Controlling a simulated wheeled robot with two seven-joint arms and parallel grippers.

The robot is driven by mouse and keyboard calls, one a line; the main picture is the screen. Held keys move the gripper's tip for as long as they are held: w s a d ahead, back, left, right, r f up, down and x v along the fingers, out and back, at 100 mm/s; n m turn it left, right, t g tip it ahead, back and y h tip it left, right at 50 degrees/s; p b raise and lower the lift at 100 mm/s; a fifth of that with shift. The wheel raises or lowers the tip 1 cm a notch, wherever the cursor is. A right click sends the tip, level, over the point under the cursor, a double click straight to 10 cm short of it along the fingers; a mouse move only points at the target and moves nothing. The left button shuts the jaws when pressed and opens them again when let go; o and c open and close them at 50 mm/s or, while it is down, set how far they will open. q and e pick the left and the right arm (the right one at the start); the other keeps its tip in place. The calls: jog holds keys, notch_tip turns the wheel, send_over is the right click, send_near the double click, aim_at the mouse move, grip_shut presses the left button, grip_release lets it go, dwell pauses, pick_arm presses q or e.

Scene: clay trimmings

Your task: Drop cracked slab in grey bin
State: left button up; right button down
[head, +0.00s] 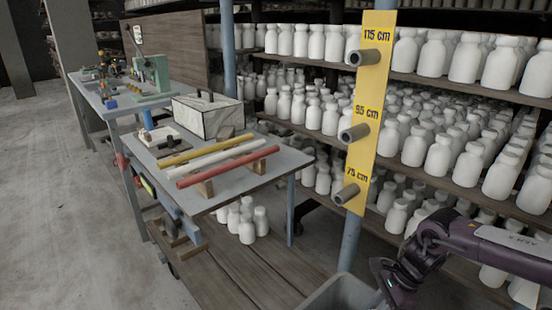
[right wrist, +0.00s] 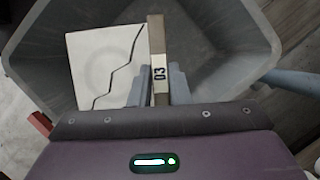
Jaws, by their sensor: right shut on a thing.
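The cracked slab (right wrist: 98,65) shows in the right wrist view as a pale square face with a jagged black crack line. Its tan edge carries a "03" label. My right gripper (right wrist: 160,88) is shut on the slab. The slab is over the opening of the grey bin (right wrist: 225,45), whose walls spread around it. In the head view, the bin (head: 343,292) shows only partly at the bottom edge, beside my purple right arm; the slab and right fingertips do not show there. My left gripper is in neither view.
A yellow height board (head: 369,110) with pipe stubs stands on a blue post behind the bin. Shelves of white bottles (head: 440,145) fill the right. A table (head: 225,190) at centre left carries coloured bars and a marbled box (head: 207,116). Floor at left is clear.

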jog(key=c, duration=1.3)
grip_release()
